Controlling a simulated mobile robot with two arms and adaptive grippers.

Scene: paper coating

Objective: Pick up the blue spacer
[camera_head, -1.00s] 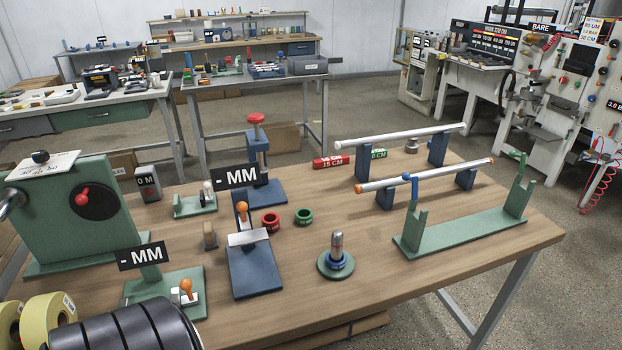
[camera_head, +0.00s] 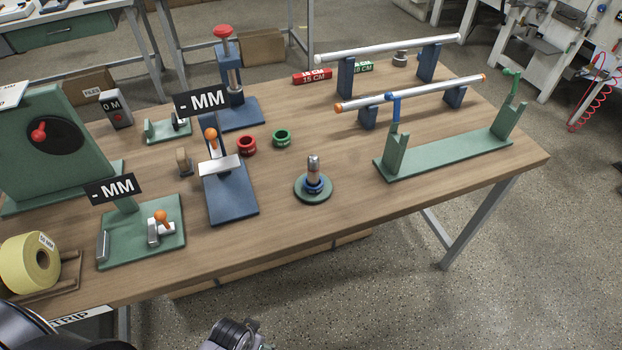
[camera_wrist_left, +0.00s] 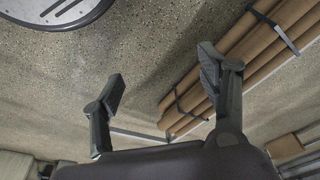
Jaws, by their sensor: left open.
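The blue spacer (camera_head: 314,186) is a small blue ring around the base of a short upright metal post on a round green base (camera_head: 302,193), near the table's front edge. In the left wrist view my left gripper (camera_wrist_left: 162,88) is open and empty, with its two fingers well apart over the floor, away from the spacer. A dark part of my own arm shows at the bottom edge of the head view. My right gripper does not show.
A red ring (camera_head: 246,146) and a green ring (camera_head: 282,138) lie behind the post. A blue lever fixture (camera_head: 230,200) stands left of it, and a green stand (camera_head: 440,155) right. Brown rolls (camera_wrist_left: 245,60) lie below in the wrist view.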

